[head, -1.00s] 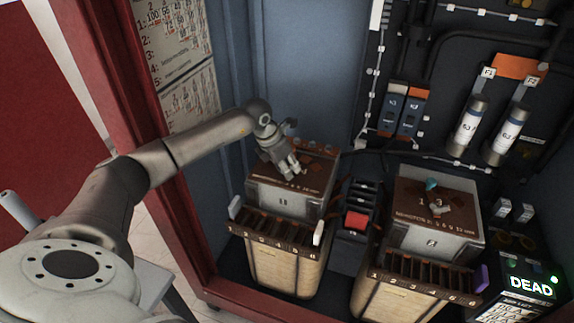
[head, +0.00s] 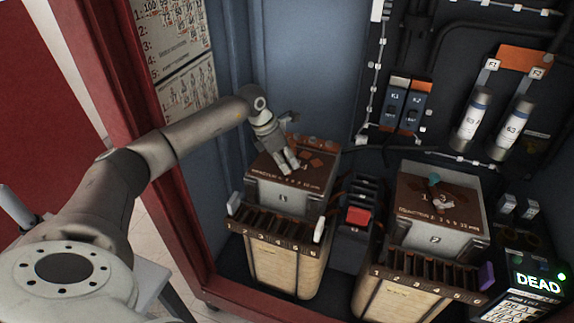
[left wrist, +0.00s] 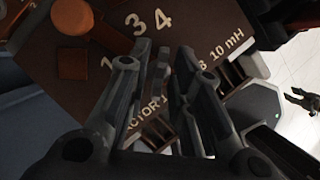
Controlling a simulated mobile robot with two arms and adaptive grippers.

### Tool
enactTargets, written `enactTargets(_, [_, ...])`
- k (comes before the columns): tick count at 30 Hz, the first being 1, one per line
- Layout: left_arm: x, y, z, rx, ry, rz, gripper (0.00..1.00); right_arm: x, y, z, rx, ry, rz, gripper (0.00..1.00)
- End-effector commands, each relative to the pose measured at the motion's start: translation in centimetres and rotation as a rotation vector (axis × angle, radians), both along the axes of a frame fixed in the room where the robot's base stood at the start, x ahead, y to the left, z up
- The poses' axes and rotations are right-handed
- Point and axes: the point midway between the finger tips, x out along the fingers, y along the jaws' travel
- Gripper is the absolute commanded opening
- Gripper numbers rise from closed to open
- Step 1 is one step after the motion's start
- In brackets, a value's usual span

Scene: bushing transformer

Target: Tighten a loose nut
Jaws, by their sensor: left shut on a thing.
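My left gripper (head: 291,168) reaches down over the brown top plate (head: 262,168) of the left reactor box (head: 283,197). In the left wrist view its two fingers (left wrist: 162,58) stand a little apart over the printed plate (left wrist: 110,20). Orange-brown square pads (head: 316,163) lie on the plate, right of the gripper. A brown round post (left wrist: 72,17) and a square pad (left wrist: 72,64) show at left in the left wrist view. I cannot pick out a loose nut.
A second reactor (head: 436,237) stands at right, with a small teal part (head: 434,181) on top. A dark unit with a red block (head: 358,216) stands between the reactors. The red cabinet frame (head: 165,190) is at left. A display (head: 537,283) at lower right reads DEAD.

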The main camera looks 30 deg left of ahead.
Motion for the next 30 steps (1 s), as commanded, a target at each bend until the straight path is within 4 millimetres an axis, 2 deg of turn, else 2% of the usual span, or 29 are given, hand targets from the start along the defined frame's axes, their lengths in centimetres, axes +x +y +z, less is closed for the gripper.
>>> enactTargets(3, [0.2, 0.1, -0.3, -0.001, -0.002, -0.106, 0.00, 0.0, -0.2, -1.4, -0.002, 0.001, 0.001, 0.40])
enactTargets(15, [0.3, 0.2, -0.1, 0.000, -0.004, -0.447, 0.00, 0.0, -0.3, -3.7, -0.003, 0.000, 0.002, 0.40])
enactTargets(21, [0.3, 0.2, -0.1, 0.000, -0.002, -0.562, 0.00, 0.0, -0.3, -4.3, -0.003, 0.000, 0.002, 0.40])
enactTargets(30, [0.3, 0.2, 0.0, 0.001, -0.001, -0.643, 0.00, 0.0, -0.3, -4.7, -0.003, 0.000, 0.001, 0.40])
